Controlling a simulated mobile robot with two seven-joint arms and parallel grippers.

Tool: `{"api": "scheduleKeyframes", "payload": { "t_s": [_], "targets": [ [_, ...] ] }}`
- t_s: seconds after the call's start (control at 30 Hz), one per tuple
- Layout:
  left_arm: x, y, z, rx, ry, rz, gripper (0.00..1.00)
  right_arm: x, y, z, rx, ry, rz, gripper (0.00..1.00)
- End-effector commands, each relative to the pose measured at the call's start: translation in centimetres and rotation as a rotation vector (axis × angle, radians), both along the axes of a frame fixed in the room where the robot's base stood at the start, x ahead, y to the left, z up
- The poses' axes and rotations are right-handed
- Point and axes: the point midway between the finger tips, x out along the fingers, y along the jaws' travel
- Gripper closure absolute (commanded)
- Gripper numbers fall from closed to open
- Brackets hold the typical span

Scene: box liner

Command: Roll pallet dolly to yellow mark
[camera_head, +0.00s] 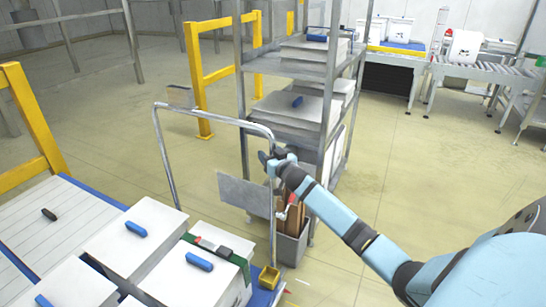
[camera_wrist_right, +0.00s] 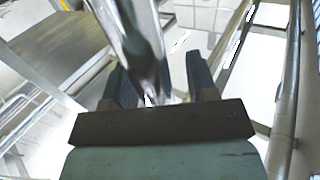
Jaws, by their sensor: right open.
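The pallet dolly (camera_head: 262,297) is at the lower left in the head view, with a blue edge and white boxes on it. Its bent metal-tube handle (camera_head: 215,116) rises at its far end. My right gripper (camera_head: 270,160) is at the right upright of this handle, near its top bend. In the right wrist view the metal tube (camera_wrist_right: 143,45) runs down between the two dark fingers of my open right gripper (camera_wrist_right: 160,85); whether they touch it I cannot tell. A yellow floor mark cannot be made out. My left gripper is not in view.
A metal shelf rack (camera_head: 290,107) with stacked sheets stands just beyond the handle. A grey bin (camera_head: 292,249) is at its foot. Yellow guard rails (camera_head: 203,80) stand behind and at the left. A roller conveyor (camera_head: 480,70) is at the back right. Open floor lies right of the rack.

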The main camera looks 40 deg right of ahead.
Motion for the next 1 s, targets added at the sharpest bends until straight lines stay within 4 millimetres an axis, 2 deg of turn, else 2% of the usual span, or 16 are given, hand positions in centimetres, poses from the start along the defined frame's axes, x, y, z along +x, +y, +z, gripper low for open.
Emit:
{"api": "scheduleKeyframes", "payload": {
  "t_s": [0.17,0.5,0.7,0.83,1.0],
  "targets": [
    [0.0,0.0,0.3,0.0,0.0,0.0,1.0,-1.6,0.3,0.0,0.001,0.002,0.0,0.47],
    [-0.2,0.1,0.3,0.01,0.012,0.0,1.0,-8.8,1.8,0.0,0.003,0.003,0.0,0.47],
    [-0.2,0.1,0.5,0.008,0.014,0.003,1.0,-12.1,2.5,-0.1,0.001,0.002,0.001,0.47],
    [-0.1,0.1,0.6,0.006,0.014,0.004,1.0,-13.2,2.7,0.0,0.0,0.001,0.0,0.47],
    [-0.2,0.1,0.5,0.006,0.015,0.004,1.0,-13.6,2.7,0.0,0.0,0.001,0.0,0.47]
  ]
}}
